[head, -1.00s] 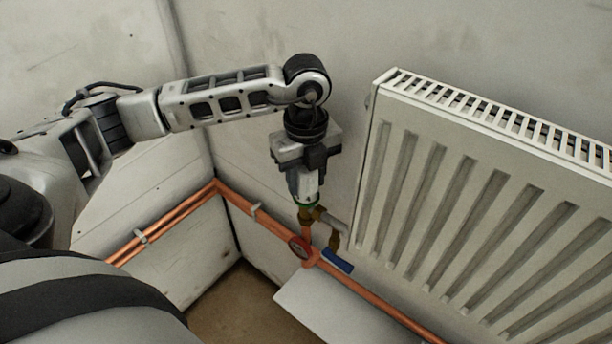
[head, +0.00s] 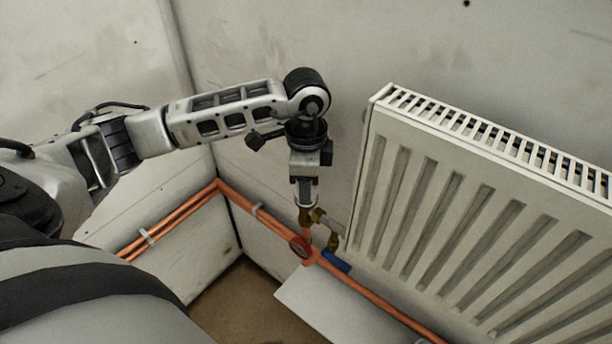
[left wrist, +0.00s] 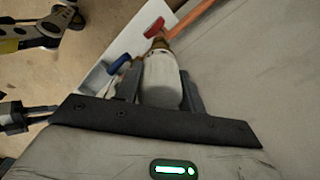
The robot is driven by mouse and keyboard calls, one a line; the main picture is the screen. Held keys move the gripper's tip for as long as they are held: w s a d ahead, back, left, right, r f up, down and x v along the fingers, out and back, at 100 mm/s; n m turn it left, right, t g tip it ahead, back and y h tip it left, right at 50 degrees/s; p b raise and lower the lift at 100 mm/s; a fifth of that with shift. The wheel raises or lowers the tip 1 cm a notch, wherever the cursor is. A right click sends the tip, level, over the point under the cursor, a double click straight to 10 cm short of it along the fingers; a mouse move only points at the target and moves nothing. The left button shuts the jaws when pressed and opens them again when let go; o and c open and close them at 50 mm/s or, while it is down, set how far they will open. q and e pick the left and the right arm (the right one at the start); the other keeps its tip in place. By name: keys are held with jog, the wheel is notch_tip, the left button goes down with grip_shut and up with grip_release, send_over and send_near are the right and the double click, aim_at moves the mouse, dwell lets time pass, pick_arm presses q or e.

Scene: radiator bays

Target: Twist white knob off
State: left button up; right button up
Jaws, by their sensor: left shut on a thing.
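The white knob (left wrist: 161,82) sits between the two fingers of my left gripper (left wrist: 157,88) in the left wrist view, and the gripper is shut on it. In the head view my left gripper (head: 306,188) points straight down over the brass valve (head: 305,214) beside the radiator, and its fingers mostly hide the knob. The knob's far end meets brass in the left wrist view. I cannot tell whether it is still seated on the valve. My right gripper does not show in the head view.
The white radiator (head: 450,200) stands close on the right. A red handle (head: 300,247) and a blue handle (head: 336,261) are below the valve. Copper pipes (head: 180,221) run along the walls. A white panel (head: 330,305) lies below.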

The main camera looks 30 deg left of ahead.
pick_arm(q)
jog(key=shift+s+f, duration=0.15)
jog(key=shift+f, duration=0.05)
jog(key=shift+r+p, duration=0.4)
jog(key=shift+r, duration=0.1)
jog(key=shift+w+r, duration=0.25)
jog(key=shift+r, duration=0.1)
jog(key=o, duration=1.9)
jog(key=shift+s, duration=0.1)
